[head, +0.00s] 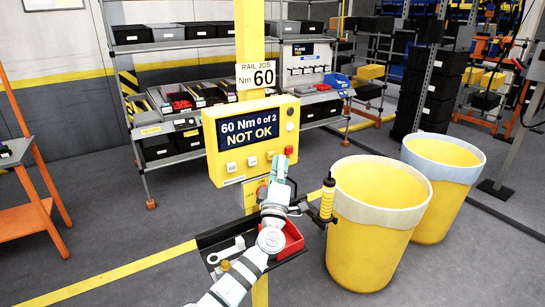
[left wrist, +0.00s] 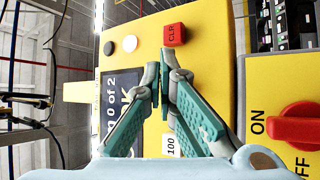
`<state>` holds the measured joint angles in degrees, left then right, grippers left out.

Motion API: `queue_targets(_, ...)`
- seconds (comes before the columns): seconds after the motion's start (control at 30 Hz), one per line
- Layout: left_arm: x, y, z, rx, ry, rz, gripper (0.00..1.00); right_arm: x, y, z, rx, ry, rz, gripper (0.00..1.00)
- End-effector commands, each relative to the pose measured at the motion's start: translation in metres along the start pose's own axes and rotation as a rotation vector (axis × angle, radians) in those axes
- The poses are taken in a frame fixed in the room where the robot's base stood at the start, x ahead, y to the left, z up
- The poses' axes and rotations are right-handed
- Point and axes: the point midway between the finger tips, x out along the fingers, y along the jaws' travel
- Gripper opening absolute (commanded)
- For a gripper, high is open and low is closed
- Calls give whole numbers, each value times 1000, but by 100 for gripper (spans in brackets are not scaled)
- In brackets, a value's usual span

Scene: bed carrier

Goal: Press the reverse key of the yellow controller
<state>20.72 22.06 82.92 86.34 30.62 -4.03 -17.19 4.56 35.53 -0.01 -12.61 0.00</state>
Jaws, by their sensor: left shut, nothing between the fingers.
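The yellow controller (head: 213,140) is fixed to a yellow post. Its screen (head: 248,128) reads "60 Nm 0 of 2 NOT OK". White number keys, such as "60" (head: 231,167), sit below the screen. In the left wrist view the panel appears turned sideways, with a red "CLR" key (left wrist: 173,34), a white round button (left wrist: 130,43), a dark round button (left wrist: 107,48) and a "100" key (left wrist: 170,146). No key labelled reverse is readable. My left gripper (head: 281,160) is shut and empty in front of the panel's lower right, its fingertips (left wrist: 160,82) near "CLR". Contact cannot be told. My right gripper is out of view.
A red ON/OFF knob (left wrist: 297,127) is below the keys. A tray (head: 213,258) with a red bin (head: 291,240) hangs under my arm. A yellow-handled tool (head: 327,198) stands beside it. Two yellow barrels (head: 372,235) (head: 440,205) are at right; shelves stand behind.

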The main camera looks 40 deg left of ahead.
Motion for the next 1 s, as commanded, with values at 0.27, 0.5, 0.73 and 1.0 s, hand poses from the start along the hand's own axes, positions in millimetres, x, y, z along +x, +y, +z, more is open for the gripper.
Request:
queue_targets(0.27,0,0,0,-1,0,0,0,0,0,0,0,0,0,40)
queue_targets(0.5,2,-1,-1,-1,0,0,0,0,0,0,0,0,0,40)
queue_targets(0.73,4,-3,-2,-1,0,0,0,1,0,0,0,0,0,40)
queue_targets(1.0,6,-4,-4,0,0,0,0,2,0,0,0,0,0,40)
